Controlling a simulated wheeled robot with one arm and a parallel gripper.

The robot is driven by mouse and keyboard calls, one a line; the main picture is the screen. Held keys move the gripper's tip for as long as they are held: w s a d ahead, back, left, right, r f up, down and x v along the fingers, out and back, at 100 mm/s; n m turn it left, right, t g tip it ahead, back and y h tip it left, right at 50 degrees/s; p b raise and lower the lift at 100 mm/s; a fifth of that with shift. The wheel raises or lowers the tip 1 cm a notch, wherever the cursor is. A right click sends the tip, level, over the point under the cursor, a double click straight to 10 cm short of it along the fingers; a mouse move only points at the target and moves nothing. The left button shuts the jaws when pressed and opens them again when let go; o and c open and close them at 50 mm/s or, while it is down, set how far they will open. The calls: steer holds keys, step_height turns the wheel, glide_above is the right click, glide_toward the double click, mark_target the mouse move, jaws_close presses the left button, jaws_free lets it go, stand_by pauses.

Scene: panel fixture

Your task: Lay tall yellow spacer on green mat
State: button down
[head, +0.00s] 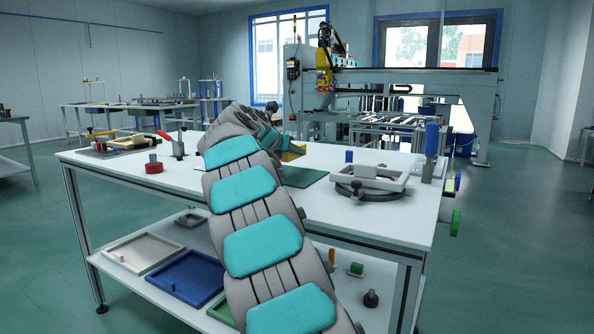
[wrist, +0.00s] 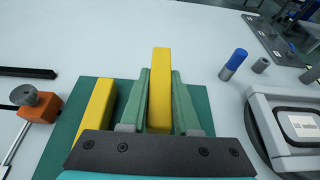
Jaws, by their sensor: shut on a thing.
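My gripper (wrist: 161,74) is shut on a yellow spacer (wrist: 160,60), held between its two green fingers in the wrist view. The green mat (wrist: 62,138) lies on the white table below it and to the left. A second yellow block (wrist: 97,112) lies on the mat left of the gripper, apart from the held spacer. I cannot tell whether the held spacer touches the mat. In the head view my arm hides the gripper; part of the green mat (head: 303,178) and a bit of yellow (head: 293,152) show beside it.
A grey frame (wrist: 262,118) stands close right of the gripper. An orange clamp (wrist: 42,106) and a black bar (wrist: 25,72) are at left. The table ahead is bare.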

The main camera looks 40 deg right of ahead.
mark_target(297, 175)
steer(key=shift+s+a+f+b, duration=0.15)
steer(key=shift+s+a, duration=0.15)
steer(key=shift+s, duration=0.55)
steer(key=shift+s+a+r+b, duration=0.15)
steer(key=shift+s+a, duration=0.15)
steer(key=shift+s, duration=0.5)
step_height(297, 175, down, 4)
steer(key=shift+w+r+b, duration=0.1)
steer(key=shift+b, duration=0.4)
steer(key=c, duration=0.6)
jaws_free()
steer(key=shift+c, duration=0.2)
steer(key=p+v, duration=0.1)
steer(key=v, duration=1.1)
